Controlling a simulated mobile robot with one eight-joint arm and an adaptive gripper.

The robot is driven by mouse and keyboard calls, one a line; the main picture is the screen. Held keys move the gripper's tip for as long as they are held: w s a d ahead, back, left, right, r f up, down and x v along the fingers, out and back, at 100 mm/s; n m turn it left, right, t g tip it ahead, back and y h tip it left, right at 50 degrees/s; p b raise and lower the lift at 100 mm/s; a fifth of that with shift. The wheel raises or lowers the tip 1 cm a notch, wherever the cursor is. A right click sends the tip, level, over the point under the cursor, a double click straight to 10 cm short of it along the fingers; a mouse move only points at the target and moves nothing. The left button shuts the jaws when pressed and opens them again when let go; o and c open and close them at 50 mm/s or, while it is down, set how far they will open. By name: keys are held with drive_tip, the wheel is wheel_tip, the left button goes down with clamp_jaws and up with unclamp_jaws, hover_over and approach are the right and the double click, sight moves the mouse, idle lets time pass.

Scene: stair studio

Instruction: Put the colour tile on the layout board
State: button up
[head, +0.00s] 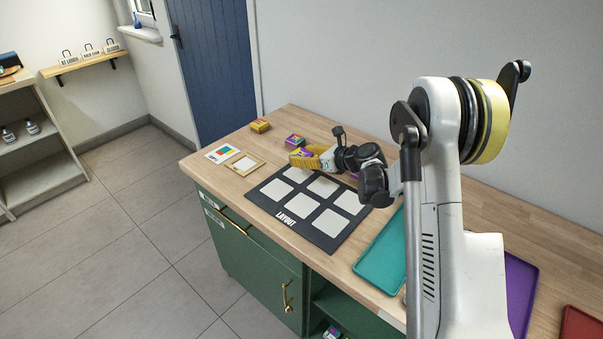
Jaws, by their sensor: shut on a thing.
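The layout board (288,222) is a dark mat marked LAYOUT with several pale squares, lying flat on the wooden worktop. My gripper (303,158), with yellow fingers, is over the board's back left edge. It is shut on a small purple piece (302,152), mostly hidden by the fingers, so I cannot tell its full shape or whether it is the colour tile. A white card with coloured squares (222,153) lies flat at the worktop's left end, apart from the board and gripper.
A small wooden frame (245,164) lies beside the card. A yellow-and-red box (260,125) and a purple box (295,140) stand behind. Teal (380,257), purple (520,292) and red (581,324) trays lie to the right. My arm covers part of the worktop.

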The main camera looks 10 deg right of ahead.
sight(300, 174)
drive_tip(key=shift+w+a+f, duration=0.3)
drive_tip(key=shift+a+f, duration=0.15)
drive_tip(key=shift+d+f+b, duration=0.1)
drive_tip(key=shift+f+b, duration=0.95)
drive_tip(key=shift+f, duration=0.75)
drive_tip(key=shift+f, duration=0.1)
drive_tip(key=shift+f, duration=0.2)
drive_tip(key=o, duration=1.1)
drive_tip(key=shift+r, duration=0.1)
drive_tip(key=shift+o, duration=0.2)
